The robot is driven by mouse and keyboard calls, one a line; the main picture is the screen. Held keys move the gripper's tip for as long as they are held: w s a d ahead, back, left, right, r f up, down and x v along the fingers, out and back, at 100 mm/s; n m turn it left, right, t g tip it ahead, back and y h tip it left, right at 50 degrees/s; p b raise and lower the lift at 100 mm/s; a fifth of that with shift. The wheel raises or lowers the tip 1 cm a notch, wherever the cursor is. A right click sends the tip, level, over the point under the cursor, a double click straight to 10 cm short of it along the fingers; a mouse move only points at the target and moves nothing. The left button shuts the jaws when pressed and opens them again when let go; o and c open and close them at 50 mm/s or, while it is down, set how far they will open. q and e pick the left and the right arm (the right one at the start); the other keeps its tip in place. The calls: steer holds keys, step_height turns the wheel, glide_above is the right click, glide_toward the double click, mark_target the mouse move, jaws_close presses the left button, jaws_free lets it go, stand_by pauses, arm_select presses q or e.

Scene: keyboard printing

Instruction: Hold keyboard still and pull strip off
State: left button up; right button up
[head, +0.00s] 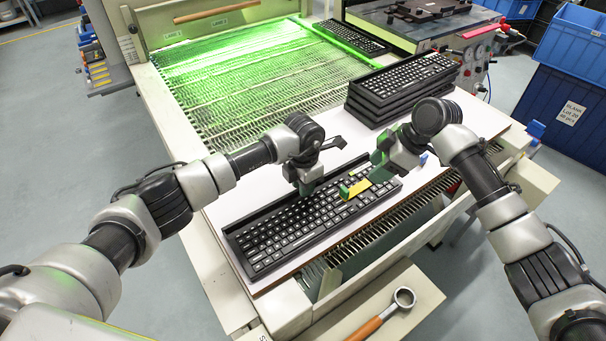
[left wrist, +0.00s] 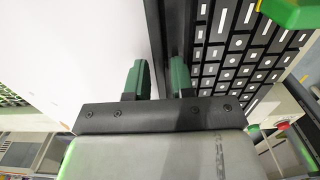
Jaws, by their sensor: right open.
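The black keyboard (head: 285,230) lies flat on a white board, and its keys and raised rear rim also show in the left wrist view (left wrist: 228,50). A yellow strip (head: 360,187) with a green left end lies across the keyboard's right part. A green and yellow piece shows at the top right of the left wrist view (left wrist: 292,12). My left gripper (head: 305,190) points down at the rear rim, its two green fingers (left wrist: 160,80) apart on either side of it. I cannot tell whether they press on it. My right gripper (head: 380,165) is open just behind the strip.
Several stacked black keyboards (head: 385,100) stand behind my right gripper. A green-lit mesh conveyor (head: 250,75) fills the back, with another keyboard (head: 350,38) beyond. A wrench-like tool (head: 385,315) lies on the front ledge. Blue crates (head: 575,45) stand at the right.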

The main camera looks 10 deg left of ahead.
arm_select(q)
steer(key=shift+f, duration=0.15)
steer(key=shift+c, duration=0.4)
jaws_close()
stand_by(0.5)
